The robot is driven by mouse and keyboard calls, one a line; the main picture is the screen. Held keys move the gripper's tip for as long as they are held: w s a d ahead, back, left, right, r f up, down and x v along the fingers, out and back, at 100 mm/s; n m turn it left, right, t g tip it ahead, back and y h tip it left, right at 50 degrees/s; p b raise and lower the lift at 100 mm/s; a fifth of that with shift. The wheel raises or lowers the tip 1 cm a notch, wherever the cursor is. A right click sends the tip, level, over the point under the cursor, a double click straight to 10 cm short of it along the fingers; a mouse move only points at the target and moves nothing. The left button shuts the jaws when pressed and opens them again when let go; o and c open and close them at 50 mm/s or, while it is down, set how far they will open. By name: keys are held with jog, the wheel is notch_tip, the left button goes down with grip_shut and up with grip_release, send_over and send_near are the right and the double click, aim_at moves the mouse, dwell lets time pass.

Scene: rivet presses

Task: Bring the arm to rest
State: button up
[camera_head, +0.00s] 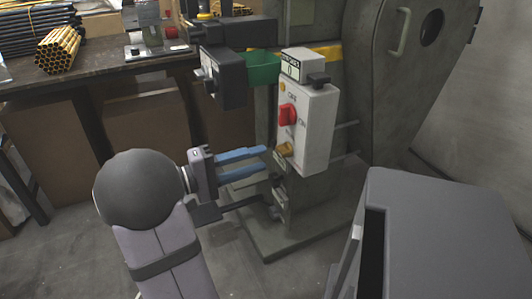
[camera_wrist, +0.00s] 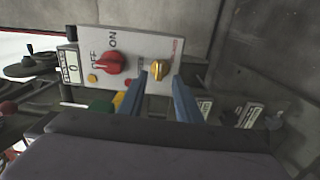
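My gripper (camera_head: 267,157) is at the lower left of a white control box (camera_head: 318,130) on a press. Its two blue fingers are spread apart with nothing held between them. The knob also shows in the head view (camera_head: 284,149), just beyond the fingertips. A red switch (camera_head: 288,114) marked OFF and ON sits above it on the box.
The green-grey press body (camera_head: 375,75) stands behind the box. A dark press head with a green part (camera_head: 262,70) is above my gripper. A workbench (camera_head: 95,68) with yellow tubes (camera_head: 58,47) is at the back left. A dark grey cabinet (camera_head: 455,225) fills the lower right.

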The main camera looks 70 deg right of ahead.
jog(key=shift+w+a, duration=0.5)
